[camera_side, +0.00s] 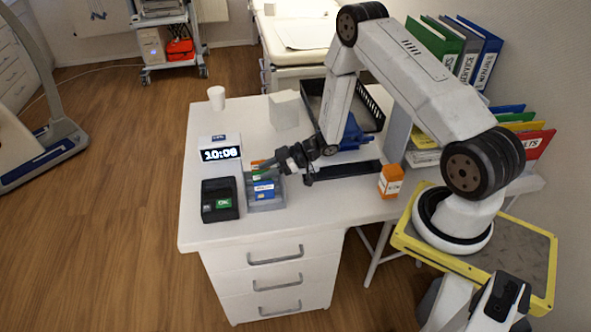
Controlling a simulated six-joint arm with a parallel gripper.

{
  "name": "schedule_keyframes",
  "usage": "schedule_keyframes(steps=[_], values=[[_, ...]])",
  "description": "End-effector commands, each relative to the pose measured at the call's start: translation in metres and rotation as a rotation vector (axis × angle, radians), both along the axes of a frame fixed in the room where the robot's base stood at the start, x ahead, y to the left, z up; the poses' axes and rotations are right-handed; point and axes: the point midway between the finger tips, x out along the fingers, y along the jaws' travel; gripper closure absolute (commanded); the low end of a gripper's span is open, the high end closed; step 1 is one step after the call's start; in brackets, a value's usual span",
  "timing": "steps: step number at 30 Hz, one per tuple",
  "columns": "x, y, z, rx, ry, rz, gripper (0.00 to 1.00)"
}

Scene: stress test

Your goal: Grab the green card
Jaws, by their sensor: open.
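A small grey card holder (268,205) stands near the front of the white desk. A blue card (264,190) is at its front, with the green card (262,175) just behind it, mostly hidden, and an orange card (257,163) at the back. My gripper (268,164) reaches in from the right, its dark fingers low over the back of the holder, close to the green and orange cards. It is open; I cannot tell whether a finger touches a card.
A black terminal (219,201) with a green "OK" screen and a clock (220,152) stand left of the holder. A white cup (216,98), white box (284,110) and black tray (372,104) are behind. The desk's front strip (290,228) is clear.

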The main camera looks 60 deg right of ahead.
Motion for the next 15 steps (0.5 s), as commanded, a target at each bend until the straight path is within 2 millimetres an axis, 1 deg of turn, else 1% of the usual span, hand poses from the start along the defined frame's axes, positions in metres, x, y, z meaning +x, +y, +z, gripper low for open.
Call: schedule_keyframes(steps=[6, 8, 9, 10, 11, 15], values=[[-0.0001, -0.0001, 0.0002, 0.000, 0.000, 0.000, 0.55], [-0.0002, -0.0002, 0.0002, 0.000, 0.000, 0.000, 0.74], [-0.0002, -0.0002, 0.0002, 0.000, 0.000, 0.000, 0.87], [-0.0002, -0.0002, 0.0002, 0.000, 0.000, 0.000, 0.96], [-0.0002, -0.0002, 0.0002, 0.000, 0.000, 0.000, 1.00], [-0.0002, -0.0002, 0.0002, 0.000, 0.000, 0.000, 1.00]])
